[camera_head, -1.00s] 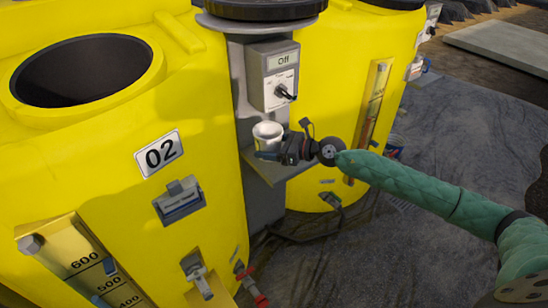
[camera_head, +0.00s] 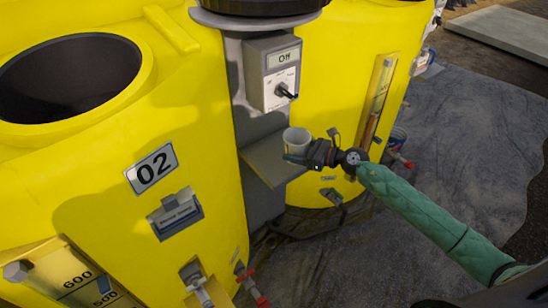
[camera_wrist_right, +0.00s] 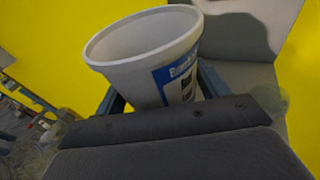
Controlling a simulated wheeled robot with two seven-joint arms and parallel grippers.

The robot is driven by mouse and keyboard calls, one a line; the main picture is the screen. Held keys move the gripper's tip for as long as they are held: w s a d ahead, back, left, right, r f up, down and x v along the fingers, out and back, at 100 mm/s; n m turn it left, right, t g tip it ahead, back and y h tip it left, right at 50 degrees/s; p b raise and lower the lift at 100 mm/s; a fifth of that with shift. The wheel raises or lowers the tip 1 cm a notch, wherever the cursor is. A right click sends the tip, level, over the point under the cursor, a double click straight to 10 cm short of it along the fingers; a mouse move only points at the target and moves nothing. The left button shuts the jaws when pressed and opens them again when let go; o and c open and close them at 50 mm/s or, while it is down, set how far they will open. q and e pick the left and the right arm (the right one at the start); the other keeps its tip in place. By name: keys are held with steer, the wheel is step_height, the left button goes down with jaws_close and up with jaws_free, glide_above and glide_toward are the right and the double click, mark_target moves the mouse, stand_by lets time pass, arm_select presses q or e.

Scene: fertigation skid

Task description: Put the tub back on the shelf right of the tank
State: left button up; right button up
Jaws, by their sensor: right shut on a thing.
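The tub (camera_head: 296,138) is a small white open-topped cup; in the right wrist view the tub (camera_wrist_right: 140,50) shows a blue label and looks empty as far as I see. My right gripper (camera_head: 298,158) is shut on it, with fingers on both sides, and the tub is roughly upright. The grey shelf (camera_head: 262,162) sticks out from the post, right of the yellow tank marked 02 (camera_head: 130,215). The tub appears at the shelf's right edge in the head view; I cannot tell its height over it. My left gripper is not in view.
A control box (camera_head: 271,75) reading Off with a black knob is above the shelf. A second yellow tank (camera_head: 335,60) stands behind right. Red-handled valves (camera_head: 250,285) are low on the front tank. Open floor lies to the right.

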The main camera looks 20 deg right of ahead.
steer(key=w+a+f+p, duration=0.1)
steer(key=w+a+f, duration=0.2)
steer(key=w, duration=0.2)
glide_above(274, 162)
steer(key=f, duration=0.2)
steer(key=f+p, duration=0.1)
steer(key=shift+s+d, duration=0.15)
steer(key=shift+s, duration=0.1)
steer(key=shift+w+f, duration=0.25)
steer(key=shift+f, duration=0.1)
steer(key=shift+f+p, duration=0.45)
steer(key=shift+f, duration=1.45)
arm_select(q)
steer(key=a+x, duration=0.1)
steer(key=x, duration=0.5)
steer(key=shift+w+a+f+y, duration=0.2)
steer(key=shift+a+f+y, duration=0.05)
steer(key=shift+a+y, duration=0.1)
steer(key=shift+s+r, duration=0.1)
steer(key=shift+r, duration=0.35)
arm_select(e)
steer(key=shift+f, duration=0.1)
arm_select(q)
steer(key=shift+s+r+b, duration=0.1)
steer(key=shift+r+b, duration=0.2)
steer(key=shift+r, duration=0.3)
arm_select(e)
steer(key=shift+f, duration=0.1)
